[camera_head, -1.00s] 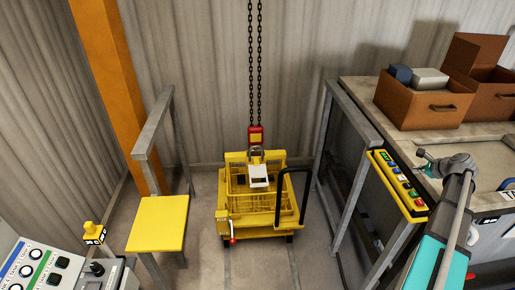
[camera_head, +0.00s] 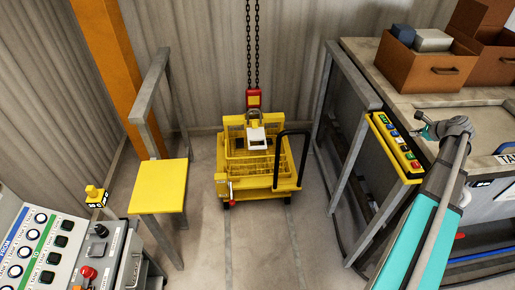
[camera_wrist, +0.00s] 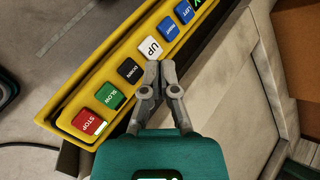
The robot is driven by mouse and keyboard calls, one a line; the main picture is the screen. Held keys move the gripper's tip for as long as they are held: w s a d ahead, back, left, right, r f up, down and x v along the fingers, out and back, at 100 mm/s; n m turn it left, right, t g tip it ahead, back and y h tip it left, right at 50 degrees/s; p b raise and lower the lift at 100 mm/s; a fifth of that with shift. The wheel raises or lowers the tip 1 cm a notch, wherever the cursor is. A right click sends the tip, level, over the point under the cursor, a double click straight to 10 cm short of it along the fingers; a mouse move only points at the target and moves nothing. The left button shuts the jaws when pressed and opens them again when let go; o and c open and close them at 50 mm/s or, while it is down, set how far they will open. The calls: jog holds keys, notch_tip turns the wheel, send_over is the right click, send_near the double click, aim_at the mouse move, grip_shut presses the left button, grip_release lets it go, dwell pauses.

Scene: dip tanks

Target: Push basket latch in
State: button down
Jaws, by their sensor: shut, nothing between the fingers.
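The yellow wire basket (camera_head: 240,150) sits in a yellow wheeled cart (camera_head: 258,183) on the floor, with a red hook block (camera_head: 254,98) on chains above it. A small lever with a red end (camera_head: 231,202) hangs at the cart's front left; I cannot tell whether it is the latch. My gripper (camera_wrist: 160,68) is shut and empty. In the wrist view its tips are over the edge of a yellow button panel, by the white UP button (camera_wrist: 151,48). In the head view it is far right of the basket.
The button panel (camera_head: 380,122) is on a grey frame at right. A bench with brown boxes (camera_head: 425,65) stands behind. A yellow-topped stand (camera_head: 160,187) is left of the cart, a control console (camera_head: 50,245) at lower left. Floor before the cart is clear.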

jog(key=s+a+f+n+g+b, duration=0.25)
jog(key=a+f+n, duration=0.35)
jog(key=a, duration=0.8)
jog(key=s+a+f+n+g+h+b, duration=0.1)
jog(key=s+a+f+n+g+b, duration=0.2)
jog(key=a+n, duration=0.75)
jog(key=s+a+f+n+g+b, duration=0.1)
jog(key=s+a+f+n+b, duration=0.35)
jog(key=a, duration=1.25)
jog(key=w+a+f+m+t+b, duration=0.4)
jog(key=w+f+b, duration=0.5)
jog(key=b, duration=0.8)
jog(key=w+a+f+m+t+b, duration=0.5)
jog(key=w+f+t+b, duration=0.3)
jog(key=f+b, duration=0.5)
jog(key=w+a+f+m+t+b, duration=0.5)
jog(key=w+f+b, duration=0.6)
jog(key=b, duration=1.2)
jog(key=shift+a+t, duration=0.45)
jog(key=shift+a, duration=0.4)
